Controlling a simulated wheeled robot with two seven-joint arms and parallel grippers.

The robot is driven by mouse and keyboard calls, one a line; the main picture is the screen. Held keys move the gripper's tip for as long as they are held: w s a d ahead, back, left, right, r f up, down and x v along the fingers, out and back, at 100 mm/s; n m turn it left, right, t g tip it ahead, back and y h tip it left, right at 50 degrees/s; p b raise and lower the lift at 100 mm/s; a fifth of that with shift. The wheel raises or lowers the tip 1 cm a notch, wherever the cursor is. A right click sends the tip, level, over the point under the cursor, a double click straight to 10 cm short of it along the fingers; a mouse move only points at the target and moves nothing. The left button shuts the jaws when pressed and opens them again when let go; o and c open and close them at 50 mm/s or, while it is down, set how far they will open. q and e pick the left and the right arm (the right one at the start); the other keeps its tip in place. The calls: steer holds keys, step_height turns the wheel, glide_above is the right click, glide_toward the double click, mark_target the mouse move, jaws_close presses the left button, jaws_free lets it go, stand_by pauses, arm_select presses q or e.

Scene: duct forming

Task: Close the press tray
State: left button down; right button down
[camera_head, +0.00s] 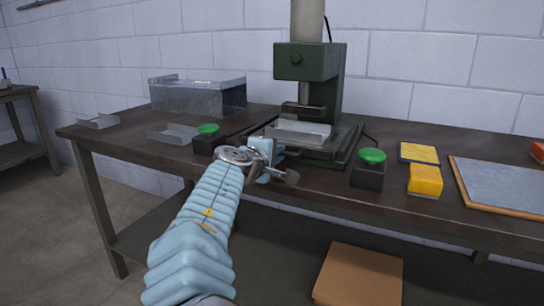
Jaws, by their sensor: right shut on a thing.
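The green press (308,62) stands at the back middle of the table. Its press tray (300,132) is at its base, under the ram, with a metal piece on it. My right gripper (274,158) is at the front left edge of the tray. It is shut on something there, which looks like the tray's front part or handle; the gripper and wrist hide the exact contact. My right arm, in a pale blue sleeve, reaches up from the bottom. My left gripper is not in view.
Green buttons on dark boxes stand left (207,130) and right (371,157) of the press. A metal duct (198,95) and bent sheet pieces (172,134) lie to the left. Yellow blocks (425,180) and a wood-edged metal sheet (505,184) lie right. A cardboard box (358,277) is below.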

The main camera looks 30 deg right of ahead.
steer(key=shift+x, duration=0.8)
steer(key=shift+w+d+r, duration=0.15)
steer(key=shift+d+r, duration=0.1)
steer(key=shift+r, duration=0.05)
steer(key=c, duration=1.2)
jaws_free()
steer(key=shift+w+d+f, duration=0.1)
steer(key=shift+o, duration=0.2)
steer(key=v, duration=1.3)
steer(key=shift+s+a+b, duration=0.2)
steer(key=shift+a+b, duration=0.15)
steer(key=shift+b, duration=0.05)
